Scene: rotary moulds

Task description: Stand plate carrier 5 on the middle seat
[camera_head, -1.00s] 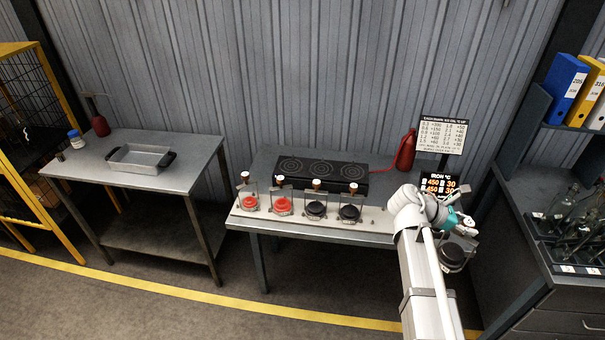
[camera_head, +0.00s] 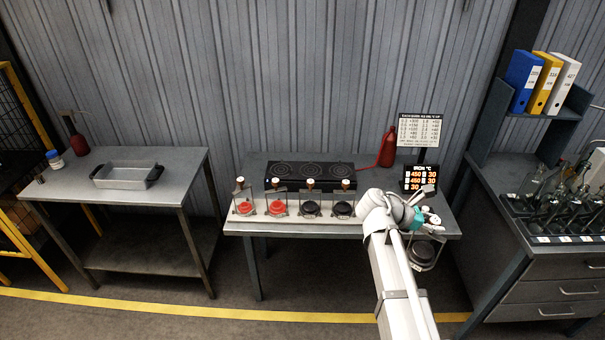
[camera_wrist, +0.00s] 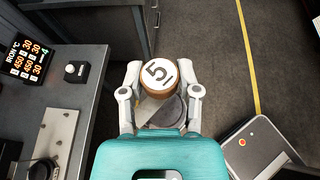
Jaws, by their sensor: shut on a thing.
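Plate carrier 5 hangs in my gripper (camera_head: 432,222). In the wrist view its round cap (camera_wrist: 160,74), marked 5, sits between the two fingers of my gripper (camera_wrist: 161,92). Its dark round plate (camera_head: 424,250) shows below the gripper, off the front right of the table. The black heater (camera_head: 268,173) at the back of the table has three ringed seats in a row. The middle seat (camera_head: 312,169) looks empty, as do the two beside it. My gripper is right of the heater and nearer to me.
A pale rail (camera_head: 276,219) along the table front holds several carriers, red ones left and black ones right. A red bottle (camera_head: 387,148), a sign and an iron-temperature display (camera_head: 419,178) stand behind my arm. A drawer cabinet (camera_head: 550,290) with glassware is at right.

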